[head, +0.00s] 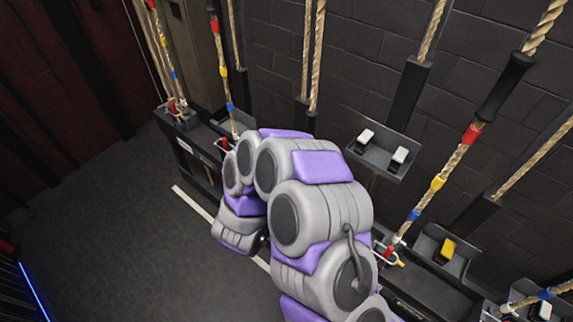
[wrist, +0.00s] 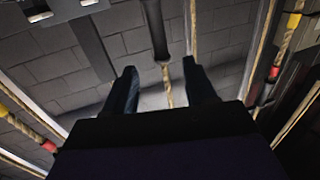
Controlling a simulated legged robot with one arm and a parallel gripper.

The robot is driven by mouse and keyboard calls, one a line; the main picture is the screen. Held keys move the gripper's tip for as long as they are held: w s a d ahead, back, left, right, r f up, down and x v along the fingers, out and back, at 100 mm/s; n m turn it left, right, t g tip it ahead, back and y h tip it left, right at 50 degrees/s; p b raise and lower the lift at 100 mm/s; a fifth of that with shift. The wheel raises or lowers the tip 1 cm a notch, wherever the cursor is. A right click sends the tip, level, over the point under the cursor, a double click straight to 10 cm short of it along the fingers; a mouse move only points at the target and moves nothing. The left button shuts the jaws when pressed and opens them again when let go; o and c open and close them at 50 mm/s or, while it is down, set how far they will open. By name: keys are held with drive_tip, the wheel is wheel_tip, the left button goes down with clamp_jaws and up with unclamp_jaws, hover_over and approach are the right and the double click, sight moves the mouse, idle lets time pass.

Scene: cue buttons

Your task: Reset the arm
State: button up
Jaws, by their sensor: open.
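My arm, grey with purple panels, rises in the middle of the head view and bends down to the left. Its far end hangs over the grey floor in front of the rail, and the gripper's fingers cannot be made out there. In the wrist view my gripper (wrist: 158,85) shows two dark fingers standing apart with nothing between them. Behind the fingers are the grey block wall (wrist: 55,85) and a hanging rope (wrist: 167,85).
A dark rail with ropes runs along the block wall (head: 350,75). A small shelf holds two white-topped buttons (head: 366,136) (head: 400,155). A yellow button (head: 446,248) sits in a box at right. Dark floor (head: 110,230) is clear at left.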

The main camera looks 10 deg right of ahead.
idle(0.4)
drive_tip(key=w+a+g+y+b, duration=0.3)
drive_tip(key=a+y, duration=0.5)
drive_tip(key=y, duration=0.1)
drive_tip(key=s+a+r+n+g+y+b, duration=0.25)
drive_tip(key=s+n+g+y, duration=0.2)
drive_tip(key=s, duration=0.45)
drive_tip(key=s+d+g+h+b, duration=0.1)
drive_tip(key=s+d+g, duration=0.2)
drive_tip(key=s+d, duration=0.3)
drive_tip(key=s+d+n+g+h+b, duration=0.1)
drive_tip(key=s+d, duration=0.5)
drive_tip(key=s, duration=0.8)
drive_tip(key=s+d+g+h+b, duration=0.1)
drive_tip(key=s+d+g+h, duration=0.1)
drive_tip(key=s+d+g, duration=0.4)
drive_tip(key=s, duration=0.4)
drive_tip(key=shift+d+r, duration=0.35)
drive_tip(key=shift+d, duration=0.05)
drive_tip(key=shift+n+h, duration=0.25)
